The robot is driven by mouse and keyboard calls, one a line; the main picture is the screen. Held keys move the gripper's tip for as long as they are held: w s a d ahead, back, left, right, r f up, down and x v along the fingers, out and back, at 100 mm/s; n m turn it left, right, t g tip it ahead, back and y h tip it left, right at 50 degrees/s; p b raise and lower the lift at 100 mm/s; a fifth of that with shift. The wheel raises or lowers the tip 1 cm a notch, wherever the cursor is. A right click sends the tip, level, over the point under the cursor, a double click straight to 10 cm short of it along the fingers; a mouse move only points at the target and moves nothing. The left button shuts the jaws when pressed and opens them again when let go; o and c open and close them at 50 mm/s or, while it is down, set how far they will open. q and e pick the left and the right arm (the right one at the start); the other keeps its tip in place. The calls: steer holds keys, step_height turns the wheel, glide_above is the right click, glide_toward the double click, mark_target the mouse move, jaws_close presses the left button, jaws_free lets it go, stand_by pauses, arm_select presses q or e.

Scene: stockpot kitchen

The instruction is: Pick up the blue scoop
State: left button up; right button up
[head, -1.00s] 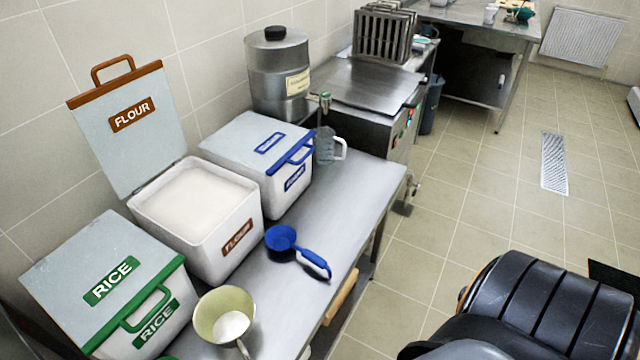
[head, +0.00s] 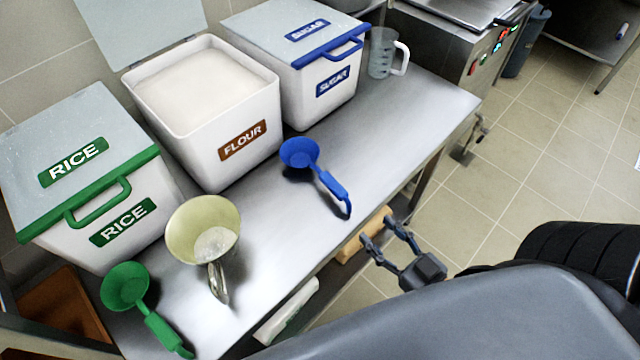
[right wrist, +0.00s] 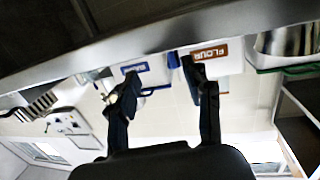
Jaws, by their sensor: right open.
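The blue scoop (head: 316,172) lies on the steel table (head: 400,130) in the head view, its bowl toward the bins and its handle pointing to the table's front edge. My right gripper (head: 381,232) is open and empty, just off the front edge, near the end of the scoop's handle but apart from it. In the right wrist view, the two fingers of my right gripper (right wrist: 158,78) stand apart, with the table edge (right wrist: 150,55) across the picture. A small blue patch between the fingers there may be the scoop; I cannot tell. My left gripper is not in view.
Behind the scoop stand the open flour bin (head: 215,125), the closed sugar bin (head: 320,75) and a measuring jug (head: 381,55). At left are the rice bin (head: 90,180), a pale bowl-shaped scoop (head: 190,225) and a green scoop (head: 130,290). Table around the blue scoop is clear.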

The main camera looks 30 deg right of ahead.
step_height(320, 180, up, 4)
steer(key=w, duration=0.1)
glide_toward(322, 173)
steer(key=shift+w+d+f+t, duration=0.1)
steer(key=shift+d+f+t, duration=0.25)
steer(key=shift+d, duration=0.2)
steer(key=w, duration=0.2)
steer(key=w+a, duration=0.1)
steer(key=w, duration=0.1)
steer(key=w+a, duration=0.1)
steer(key=w, duration=0.1)
steer(key=shift+f+p, duration=0.3)
steer(key=shift+f, duration=0.05)
jaws_close()
